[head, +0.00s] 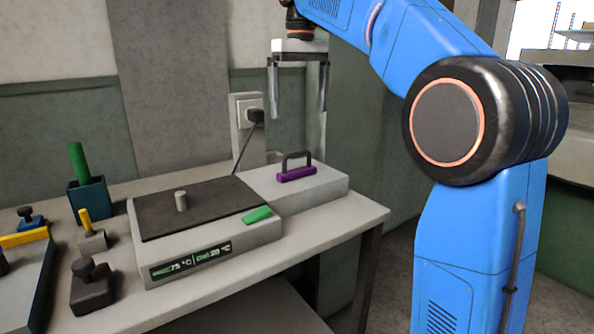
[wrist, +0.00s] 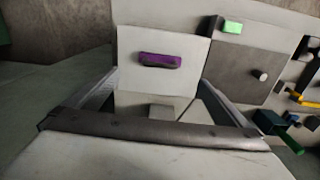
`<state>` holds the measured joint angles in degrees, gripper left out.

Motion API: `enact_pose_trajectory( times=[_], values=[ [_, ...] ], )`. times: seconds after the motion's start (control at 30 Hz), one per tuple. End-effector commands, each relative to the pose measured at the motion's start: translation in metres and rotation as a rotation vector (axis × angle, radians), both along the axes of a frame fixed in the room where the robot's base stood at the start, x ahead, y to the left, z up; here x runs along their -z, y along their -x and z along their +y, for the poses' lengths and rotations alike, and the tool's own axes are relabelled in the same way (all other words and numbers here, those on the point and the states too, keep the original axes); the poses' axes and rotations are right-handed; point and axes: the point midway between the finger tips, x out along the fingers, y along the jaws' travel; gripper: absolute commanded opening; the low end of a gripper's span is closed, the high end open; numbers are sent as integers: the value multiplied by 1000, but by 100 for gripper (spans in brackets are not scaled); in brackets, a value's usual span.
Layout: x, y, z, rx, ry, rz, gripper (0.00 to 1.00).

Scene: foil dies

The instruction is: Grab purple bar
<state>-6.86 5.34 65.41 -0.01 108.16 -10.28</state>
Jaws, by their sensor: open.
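The purple bar (head: 296,174) lies on top of the low grey-white block at the right end of the table, with a dark arched handle standing on it. It also shows in the wrist view (wrist: 160,60), up and left of the middle. My gripper (head: 298,112) points down in the air above the table's back right, its two fingers apart and nothing between them. It is well above the purple bar and does not touch it. In the wrist view my gripper's fingers (wrist: 158,88) spread on either side below the bar.
Left of the bar is a hot plate (head: 222,240) with a dark top, a small grey knob and a green bar (head: 257,214). Further left are a blue cup (head: 88,198) with a green rod, a yellow-handled block and dark stamps.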

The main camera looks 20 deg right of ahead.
Motion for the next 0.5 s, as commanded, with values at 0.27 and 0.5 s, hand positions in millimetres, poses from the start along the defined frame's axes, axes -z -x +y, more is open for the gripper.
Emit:
enact_pose_trajectory(
  times=[0.27, 0.5],
  values=[
    [0, -13, 5, -16, 3, 21, 100],
    [37, -12, 5, -15, 3, 22, 100]
  ],
)
